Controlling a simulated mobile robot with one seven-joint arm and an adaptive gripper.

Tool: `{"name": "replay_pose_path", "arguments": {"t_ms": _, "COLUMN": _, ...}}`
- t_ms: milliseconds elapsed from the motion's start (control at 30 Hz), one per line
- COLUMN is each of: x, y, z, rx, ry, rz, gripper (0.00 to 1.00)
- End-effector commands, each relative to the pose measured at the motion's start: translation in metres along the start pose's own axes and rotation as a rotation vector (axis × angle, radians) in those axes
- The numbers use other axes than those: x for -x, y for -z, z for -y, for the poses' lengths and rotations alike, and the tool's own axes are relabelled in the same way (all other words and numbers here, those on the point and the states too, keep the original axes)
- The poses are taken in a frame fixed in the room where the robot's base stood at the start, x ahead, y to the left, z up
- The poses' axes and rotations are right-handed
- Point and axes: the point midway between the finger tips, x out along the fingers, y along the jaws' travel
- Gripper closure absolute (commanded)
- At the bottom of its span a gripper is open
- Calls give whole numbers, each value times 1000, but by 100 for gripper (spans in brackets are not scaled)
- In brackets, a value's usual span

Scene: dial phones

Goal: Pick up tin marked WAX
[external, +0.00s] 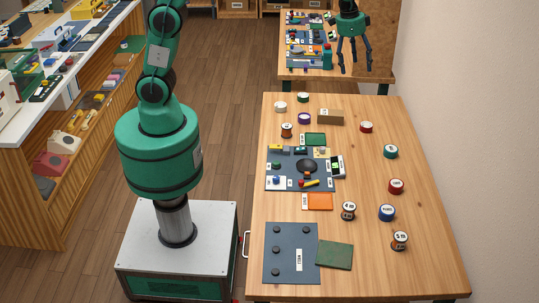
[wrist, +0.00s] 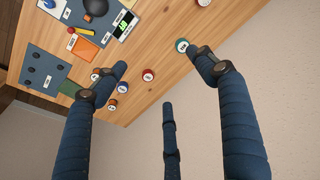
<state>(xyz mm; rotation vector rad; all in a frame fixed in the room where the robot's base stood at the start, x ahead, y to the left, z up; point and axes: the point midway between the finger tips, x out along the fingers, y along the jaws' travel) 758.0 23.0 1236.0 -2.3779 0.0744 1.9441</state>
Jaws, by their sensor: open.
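Several small round tins with lettered tops stand on the wooden table, and their print is too small to tell which reads WAX. In the external view they include a white tin (external: 280,106), a purple tin (external: 304,118), a red tin (external: 366,126), a green tin (external: 390,151), a second red tin (external: 396,186) and a blue tin (external: 386,212). My gripper (external: 355,67) hangs at the top right, fingers spread, open and empty, above the tins. In the wrist view the green tin (wrist: 182,46) shows beside the right fingertip of my gripper (wrist: 158,70).
Spools (external: 348,210) stand near the tins. A wall borders the table's right.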

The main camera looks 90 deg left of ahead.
Motion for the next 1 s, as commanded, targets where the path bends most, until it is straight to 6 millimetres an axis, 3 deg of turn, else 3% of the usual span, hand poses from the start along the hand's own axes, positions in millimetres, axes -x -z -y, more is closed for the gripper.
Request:
{"name": "replay_pose_path", "arguments": {"t_ms": 200, "x": -38, "y": 41, "z": 8, "rx": -10, "ry": -4, "rz": 37, "gripper": 29}}
{"name": "replay_pose_path", "arguments": {"t_ms": 500, "x": -99, "y": 86, "z": 18, "rx": -23, "ry": -10, "rz": 84, "gripper": 29}}
{"name": "replay_pose_path", "arguments": {"t_ms": 1000, "x": -218, "y": 136, "z": 32, "rx": -46, "ry": -22, "rz": 160, "gripper": 29}}
